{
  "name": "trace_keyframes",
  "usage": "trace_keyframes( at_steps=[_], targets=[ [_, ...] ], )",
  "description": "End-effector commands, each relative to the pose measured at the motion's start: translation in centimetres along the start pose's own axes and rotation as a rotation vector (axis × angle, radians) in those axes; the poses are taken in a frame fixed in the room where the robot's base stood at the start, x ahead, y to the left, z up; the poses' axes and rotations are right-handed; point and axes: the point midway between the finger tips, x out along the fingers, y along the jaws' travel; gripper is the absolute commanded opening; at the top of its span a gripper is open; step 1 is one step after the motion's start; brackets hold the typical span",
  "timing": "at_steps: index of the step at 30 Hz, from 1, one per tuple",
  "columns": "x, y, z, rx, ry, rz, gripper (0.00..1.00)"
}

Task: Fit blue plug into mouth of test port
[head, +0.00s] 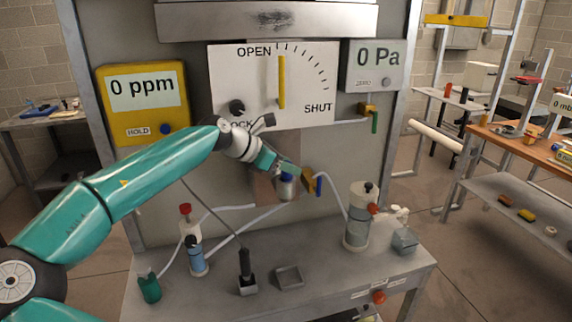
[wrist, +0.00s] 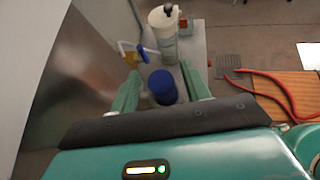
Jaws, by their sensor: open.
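My gripper (head: 285,169) is open in front of the panel, above the bench. The blue plug (head: 287,178) shows just below the fingertips. It sits at the top of a short grey fitting (head: 287,191), which looks like the test port. In the wrist view the round blue plug (wrist: 162,87) stands between the two green fingers of my gripper (wrist: 161,84), with a narrow gap on the left. Contact on the right is unclear. The port's mouth is hidden under the plug, so I cannot tell how deep the plug sits.
A clear canister (head: 358,215) stands on the bench (head: 325,270). Hoses run left and right.

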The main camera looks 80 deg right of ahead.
Motion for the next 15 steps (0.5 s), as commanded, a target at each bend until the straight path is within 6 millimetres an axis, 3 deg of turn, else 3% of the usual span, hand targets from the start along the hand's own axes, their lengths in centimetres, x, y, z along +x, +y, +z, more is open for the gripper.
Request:
trace_keyframes(
  at_steps=[5, 15],
  targets=[
    [-1.6, 0.1, 0.1, -0.002, 0.000, 0.005, 0.47],
    [-8.7, 0.1, 0.1, -0.002, 0.000, 0.007, 0.47]
  ],
)
